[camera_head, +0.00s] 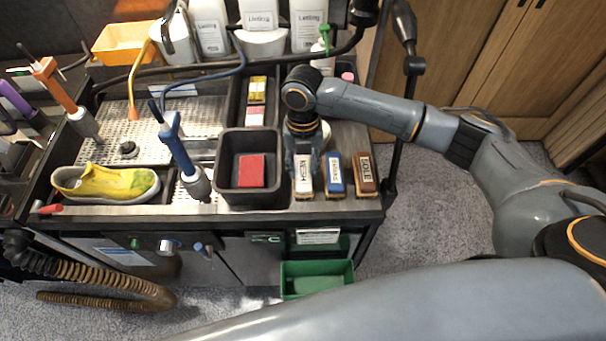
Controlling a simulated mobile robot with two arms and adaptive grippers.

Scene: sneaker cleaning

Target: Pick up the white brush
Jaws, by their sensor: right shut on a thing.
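The white brush (303,175) stands on the right part of the workbench, leftmost in a row of three brushes, with dark lettering on its top. My right gripper (303,152) reaches down over it from behind and is shut on its far end. The gripper's fingers are partly hidden by its own body. I cannot tell whether the brush is lifted off the surface. A blue brush (335,174) and a brown brush (365,173) stand to its right. My left gripper is not in view.
A black bin (225,185) with a red block (251,171) is just left of the white brush. A yellow sneaker (105,183) lies on the left of the bench. Blue (180,150) and orange (65,92) spray tools stand upright. White bottles line the back. A green bin (316,269) sits below.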

